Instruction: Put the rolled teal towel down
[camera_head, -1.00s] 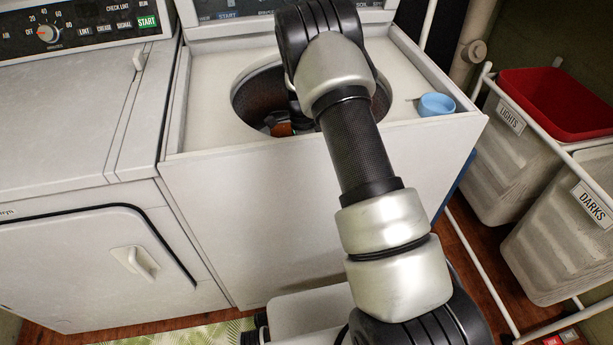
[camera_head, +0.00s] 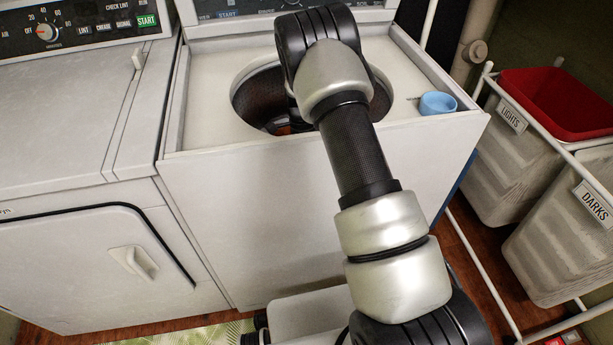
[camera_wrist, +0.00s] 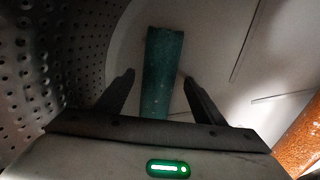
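The rolled teal towel (camera_wrist: 163,65) shows in the wrist view as a long teal roll inside the washer drum, against a pale surface. My gripper (camera_wrist: 158,78) is open. Its two dark fingers stand on either side of the towel, with a clear gap on the left and a narrower one on the right; I cannot tell whether the right finger touches. In the head view my arm reaches into the round opening of the white washer (camera_head: 215,85). There my gripper and the towel are hidden by the arm and the rim.
The perforated drum wall (camera_wrist: 45,60) is close on the left in the wrist view. An orange object (camera_wrist: 303,138) is at the right edge. A blue cup (camera_head: 437,103) stands on the washer's right front corner. A dryer (camera_head: 70,110) is left; hampers (camera_head: 520,150) are right.

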